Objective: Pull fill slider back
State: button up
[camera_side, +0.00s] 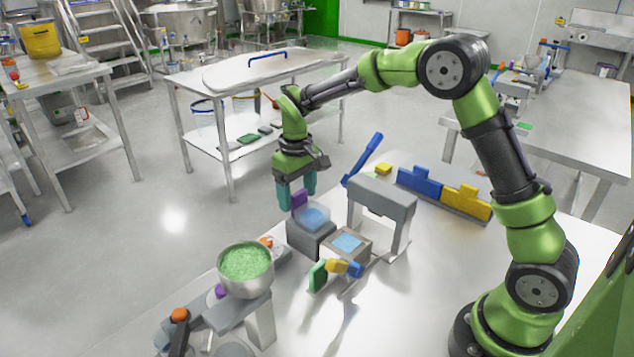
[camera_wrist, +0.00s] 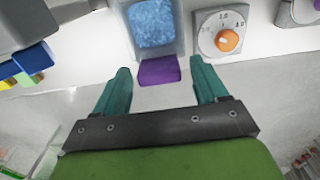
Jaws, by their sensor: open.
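In the wrist view the purple tab (camera_wrist: 158,71) sits at the end of the blue-filled tray (camera_wrist: 152,22). My gripper (camera_side: 297,192) is open and points down over that end of the box. In the wrist view its teal fingers (camera_wrist: 160,75) stand on either side of the tab, with gaps visible on both sides. Whether the fingertips reach the tab's height is unclear.
A dial with an orange knob (camera_wrist: 228,40) lies right of the tray in the wrist view. A grey arch (camera_side: 381,195) and blue lever (camera_side: 363,160) stand behind the box. A bowl of green granules (camera_side: 245,264) stands at front left. Yellow and blue blocks sit nearby.

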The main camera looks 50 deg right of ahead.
notch_tip(320, 180, up, 15)
jog(key=shift+f, duration=0.1)
dwell(0.4)
jog(key=s+a+f+m+t+y, duration=0.1)
jog(key=s+m+t, duration=0.3)
jog(key=s, duration=2)
jog(key=a+t+y, duration=0.1)
jog(key=t, duration=0.2)
jog(key=shift+a, duration=0.15)
